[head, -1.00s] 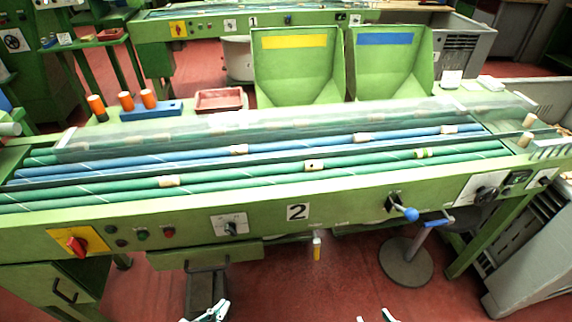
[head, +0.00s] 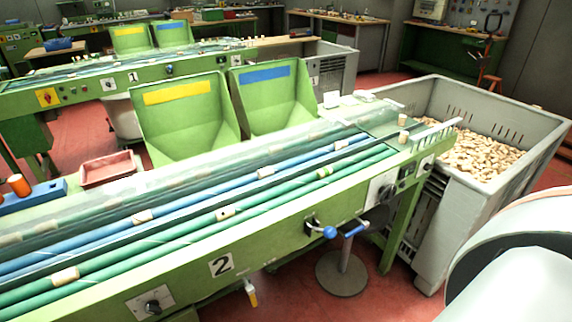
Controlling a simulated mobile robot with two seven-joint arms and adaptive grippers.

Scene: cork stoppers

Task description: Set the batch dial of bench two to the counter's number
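Bench two (head: 285,237) is the green bench with the number plate 2 (head: 220,265) on its front. A large black dial (head: 386,191) on a white plate is near the front's right end. A small dark counter-like window (head: 406,172) is just right of it; its digits are too small to read. A smaller knob on a white plate (head: 426,163) is at the far right end. Another knob on a white plate (head: 152,305) is left of the number plate. I cannot read any dial setting. Neither gripper is in view.
A blue-knobbed crank (head: 328,232) sticks out from the bench front. A round-based stool (head: 341,274) stands below it. A grey crate (head: 420,255) of corks stands right of the bench. A large pale curved shape fills the lower right corner.

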